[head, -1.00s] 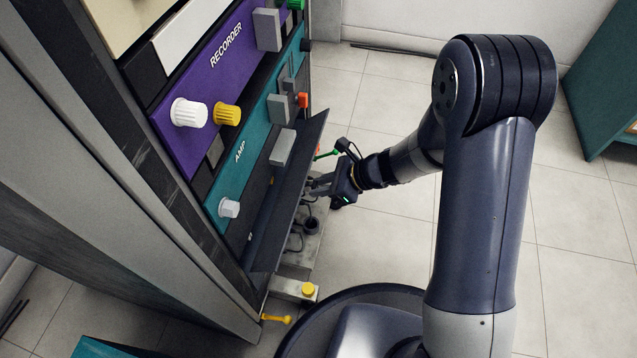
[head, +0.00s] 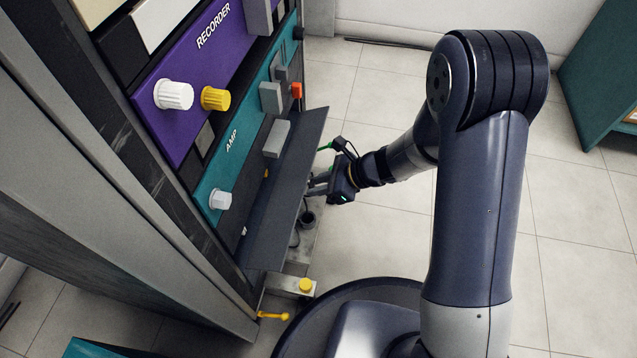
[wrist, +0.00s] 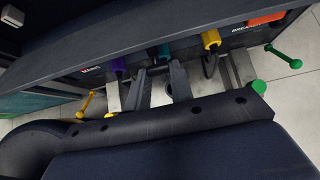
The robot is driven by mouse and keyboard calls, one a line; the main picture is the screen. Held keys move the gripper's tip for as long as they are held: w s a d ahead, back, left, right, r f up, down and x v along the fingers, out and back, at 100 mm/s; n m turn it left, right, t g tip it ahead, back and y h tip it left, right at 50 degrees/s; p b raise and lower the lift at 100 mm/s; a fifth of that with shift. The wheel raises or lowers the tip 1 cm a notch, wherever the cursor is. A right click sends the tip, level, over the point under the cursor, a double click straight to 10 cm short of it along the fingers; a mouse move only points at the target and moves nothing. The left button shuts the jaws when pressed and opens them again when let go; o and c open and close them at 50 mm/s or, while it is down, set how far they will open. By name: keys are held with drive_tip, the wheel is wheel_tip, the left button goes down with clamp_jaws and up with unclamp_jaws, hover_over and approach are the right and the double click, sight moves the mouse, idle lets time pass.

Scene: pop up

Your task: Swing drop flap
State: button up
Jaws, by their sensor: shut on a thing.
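The drop flap (head: 283,205) is a long dark panel on the rack's front, below the teal AMP unit (head: 232,150). It tilts outward from the rack, its outer edge toward my arm. In the head view my gripper (head: 316,186) is at this outer edge, from the right. In the wrist view the flap (wrist: 150,36) spans the top as a dark plate, and my fingers (wrist: 158,88) reach up to its edge. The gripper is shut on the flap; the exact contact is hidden.
A purple RECORDER unit (head: 190,75) with knobs is above the AMP. Below the flap are a yellow button (head: 305,285) and a yellow handle (head: 272,316). The wrist view shows a green handle (wrist: 284,57) at right.

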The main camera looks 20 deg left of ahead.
drive_tip(key=shift+a+f+b, duration=0.1)
drive_tip(key=shift+f+b, duration=0.35)
drive_tip(key=shift+f, duration=0.95)
drive_tip(key=shift+a+f, duration=0.2)
drive_tip(key=shift+f, duration=0.25)
drive_tip(key=o, duration=0.3)
drive_tip(key=shift+f, duration=0.15)
drive_tip(key=o, duration=0.6)
